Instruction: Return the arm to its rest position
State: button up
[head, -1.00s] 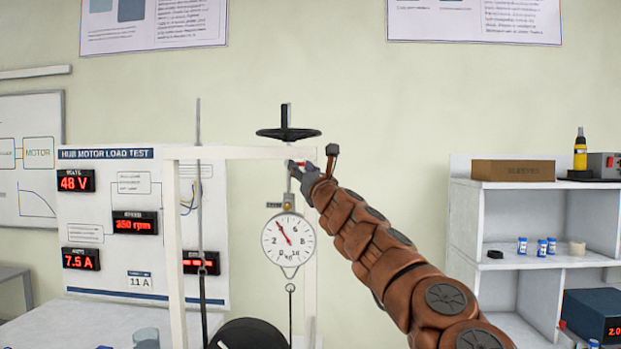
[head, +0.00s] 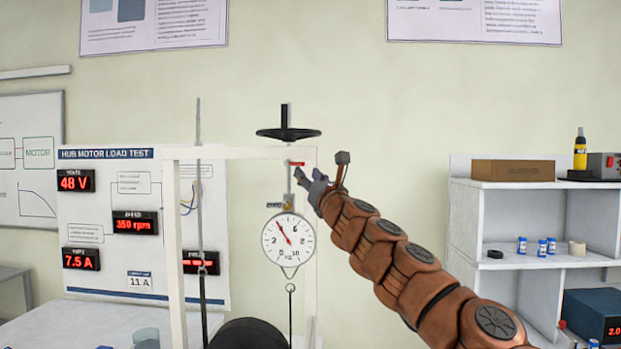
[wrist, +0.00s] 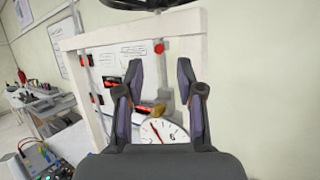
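The dial gauge (wrist: 163,130) shows beyond and below the fingertips. The white frame (head: 240,153) of the rig stands behind, with a red piece (head: 297,163) under its top bar. The red piece also shows in the wrist view (wrist: 159,48).
A black handwheel (head: 288,134) tops the frame. The display panel (head: 130,180) stands behind at the left. A white shelf (head: 540,185) with small jars and a cardboard box (head: 512,170) stands at the right. The wall space between frame and shelf is clear.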

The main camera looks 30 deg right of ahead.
jog(key=shift+s, duration=0.25)
dwell(0.5)
